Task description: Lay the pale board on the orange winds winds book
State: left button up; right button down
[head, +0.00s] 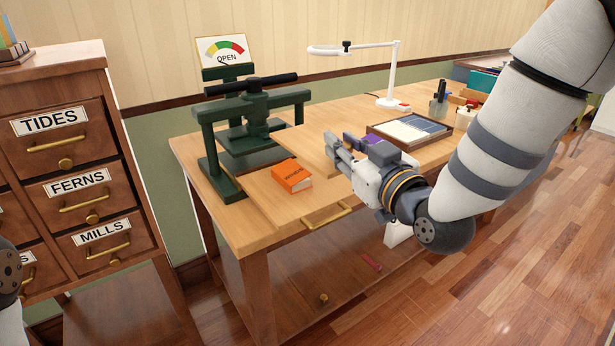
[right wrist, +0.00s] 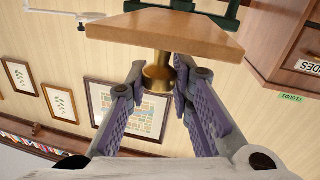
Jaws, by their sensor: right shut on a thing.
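The orange book (head: 291,176) lies flat near the front left of the wooden workbench, beside the green press. My right gripper (head: 343,147) is just right of the book. In the right wrist view, the gripper (right wrist: 158,80) is shut on a brass knob (right wrist: 158,68) that joins the pale board (right wrist: 165,32). In the head view the board (head: 306,146) shows behind and left of the fingers, close to the book; its height over the bench is hard to tell. My left gripper is out of view; only part of my left arm shows at the left edge.
A green press (head: 250,125) with an "OPEN" dial sign (head: 222,52) stands left of the book. A framed tray (head: 410,131) and white lamp (head: 390,80) are behind my right gripper. A labelled drawer cabinet (head: 75,180) stands at left. A brass handle (head: 326,215) is on the bench front.

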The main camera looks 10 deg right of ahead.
jog(key=w+f, duration=0.2)
jog(key=f, duration=0.1)
jog(key=w+a+f+b, duration=0.1)
jog(key=w+f, duration=0.1)
jog(key=f, duration=0.2)
jog(key=w+a+f+b, duration=0.1)
jog(key=w+f, duration=0.2)
jog(key=shift+a+f, duration=0.25)
jog(key=shift+f, duration=0.1)
jog(key=shift+s+r, duration=0.1)
jog(key=shift+r, duration=0.1)
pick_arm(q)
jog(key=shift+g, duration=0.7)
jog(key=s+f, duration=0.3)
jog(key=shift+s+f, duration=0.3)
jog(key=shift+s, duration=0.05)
pick_arm(e)
jog(key=shift+f, duration=0.1)
jog(key=c, duration=1.4)
grip_release()
jog(key=shift+f, duration=0.15)
